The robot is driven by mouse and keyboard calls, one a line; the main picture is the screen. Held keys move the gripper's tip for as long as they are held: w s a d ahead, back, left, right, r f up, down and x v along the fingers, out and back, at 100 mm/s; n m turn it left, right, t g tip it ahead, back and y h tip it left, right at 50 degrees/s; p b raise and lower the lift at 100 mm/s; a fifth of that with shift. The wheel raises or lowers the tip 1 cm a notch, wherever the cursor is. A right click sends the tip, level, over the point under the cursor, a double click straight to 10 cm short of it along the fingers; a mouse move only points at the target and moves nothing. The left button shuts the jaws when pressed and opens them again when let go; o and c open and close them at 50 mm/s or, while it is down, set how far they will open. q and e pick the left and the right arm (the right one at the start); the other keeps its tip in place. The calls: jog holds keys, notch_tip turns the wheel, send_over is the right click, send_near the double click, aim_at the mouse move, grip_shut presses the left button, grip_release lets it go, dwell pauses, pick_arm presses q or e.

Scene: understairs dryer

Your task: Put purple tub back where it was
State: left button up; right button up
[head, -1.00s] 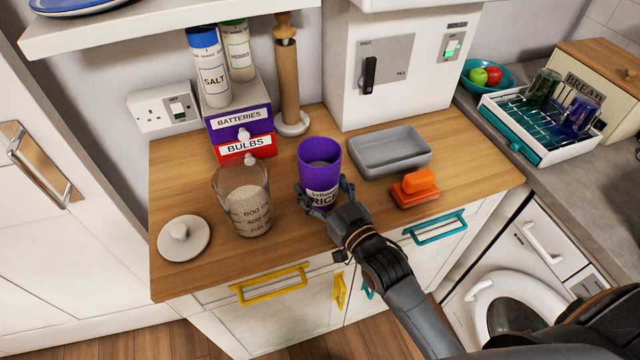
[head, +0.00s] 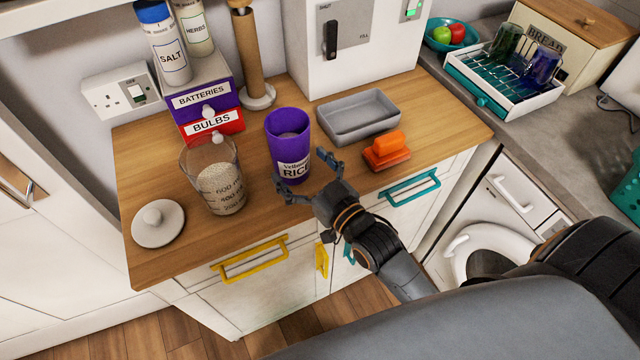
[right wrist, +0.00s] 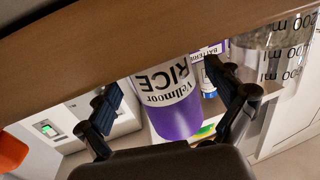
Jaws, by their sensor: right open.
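In the right wrist view my right gripper (right wrist: 172,108) shows empty jaws facing the tub. I cannot tell whether a fingertip touches it. My left gripper is not in view.
A measuring jug (head: 219,184) of grain stands left of the tub, with a round white lid (head: 158,224) beyond. Behind are drawers (head: 208,103) and a paper roll holder (head: 248,60).

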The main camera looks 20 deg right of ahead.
jog(key=b+v, duration=0.1)
jog(key=v, duration=0.7)
jog(key=shift+s, duration=0.35)
jog(key=shift+s+d, duration=0.1)
